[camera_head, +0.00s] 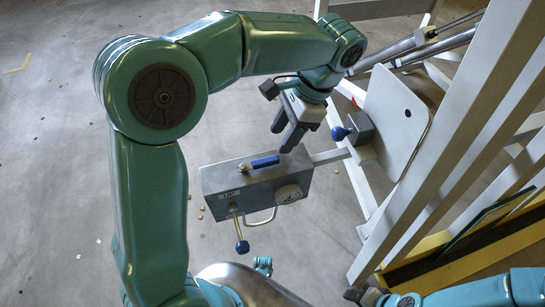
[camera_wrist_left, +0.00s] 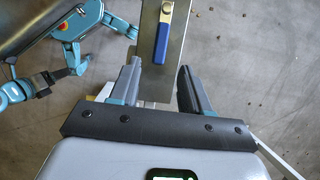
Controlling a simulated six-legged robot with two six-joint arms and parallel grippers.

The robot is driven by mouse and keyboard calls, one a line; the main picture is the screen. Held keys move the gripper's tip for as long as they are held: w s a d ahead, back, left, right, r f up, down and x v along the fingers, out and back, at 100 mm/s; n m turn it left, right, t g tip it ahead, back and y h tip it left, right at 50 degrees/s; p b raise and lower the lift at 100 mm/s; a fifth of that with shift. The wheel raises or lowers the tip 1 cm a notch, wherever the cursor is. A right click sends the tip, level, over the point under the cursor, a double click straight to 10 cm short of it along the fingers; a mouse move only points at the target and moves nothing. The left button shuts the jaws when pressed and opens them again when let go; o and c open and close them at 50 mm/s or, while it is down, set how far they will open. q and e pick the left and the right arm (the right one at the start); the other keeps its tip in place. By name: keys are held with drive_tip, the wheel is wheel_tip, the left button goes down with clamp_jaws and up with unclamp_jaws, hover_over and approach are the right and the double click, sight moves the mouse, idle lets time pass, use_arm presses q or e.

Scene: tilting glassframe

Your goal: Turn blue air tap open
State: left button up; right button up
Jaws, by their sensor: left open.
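The blue air tap (camera_head: 265,161) is a flat blue lever on top of a grey metal box (camera_head: 228,182). It lies along the length of the box. My left gripper (camera_head: 285,134) is open and empty, pointing down just above and behind the tap's right end. In the left wrist view the blue tap (camera_wrist_left: 164,42) lies ahead, between the lines of the two open fingers (camera_wrist_left: 158,70), with no contact to be seen. A dark tip at the lower right seems to be my right gripper (camera_head: 362,296); its fingers are not clear.
The box carries a round gauge (camera_head: 288,194), a wire handle (camera_head: 262,221) and a rod with a blue ball (camera_head: 242,247). A bar joins it to a pale frame (camera_head: 362,190) with another blue knob (camera_head: 340,133). Grey floor lies open at left.

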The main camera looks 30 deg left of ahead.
sight(268, 159)
use_arm(q)
drive_tip(key=b+x, duration=0.2)
drive_tip(key=x, duration=0.5)
drive_tip(key=shift+f, duration=0.2)
drive_tip(key=shift+c, duration=0.3)
clamp_jaws()
